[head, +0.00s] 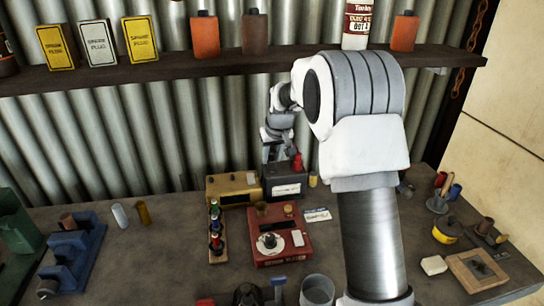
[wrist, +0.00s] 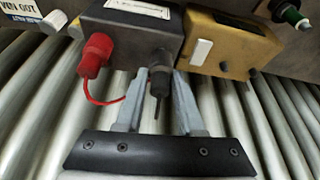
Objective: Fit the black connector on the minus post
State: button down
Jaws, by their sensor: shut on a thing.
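The dark grey battery (head: 284,190) stands at the back of the bench against the corrugated wall; it also shows in the wrist view (wrist: 130,35). A red connector (head: 297,161) sits at its right end, and in the wrist view the red connector (wrist: 95,55) trails a red lead. My gripper (head: 272,155) is over the battery's left end. In the wrist view my gripper (wrist: 160,75) is shut on the black connector (wrist: 159,82), which is upright at the battery's edge. The minus post is hidden, so I cannot tell whether the connector is seated on it.
A mustard-yellow box (head: 233,187) stands close beside the battery; it also shows in the wrist view (wrist: 232,46). A red unit (head: 280,250) and a rack of small bottles (head: 215,235) stand in front. A shelf (head: 170,72) runs above.

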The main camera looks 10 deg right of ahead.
jog(key=shift+f+b, duration=0.4)
jog(key=shift+f, duration=0.15)
dwell(0.6)
jog(key=shift+c, duration=0.2)
grip_release()
jog(key=shift+r, duration=0.15)
